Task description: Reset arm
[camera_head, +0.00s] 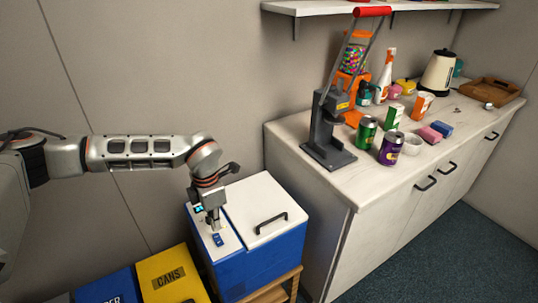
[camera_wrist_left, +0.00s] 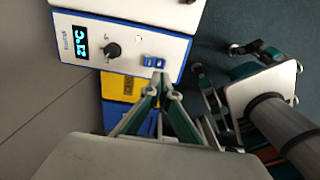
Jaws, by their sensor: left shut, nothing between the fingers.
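My left gripper (camera_head: 213,226) is shut and empty, pointing down at the control panel of a blue-and-white cooler box (camera_head: 262,245). A blue rocker switch (camera_head: 218,240) sits on the panel just by the fingertips; I cannot tell if they touch it. In the left wrist view the closed fingertips (camera_wrist_left: 165,92) are beside the panel's edge, near the blue switch (camera_wrist_left: 153,61). The panel also has a black knob (camera_wrist_left: 112,50) and a lit temperature display (camera_wrist_left: 82,42). My right gripper (camera_wrist_left: 217,59) shows at the right of the wrist view, fingers apart and empty.
The cooler's lid is shut, with a black handle (camera_head: 271,222). A yellow CANS bin (camera_head: 170,276) and a blue bin (camera_head: 107,288) stand left of it. Right is a counter (camera_head: 300,165) with a lever press (camera_head: 326,135), cans and a kettle (camera_head: 438,73). A shelf (camera_head: 310,7) hangs above.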

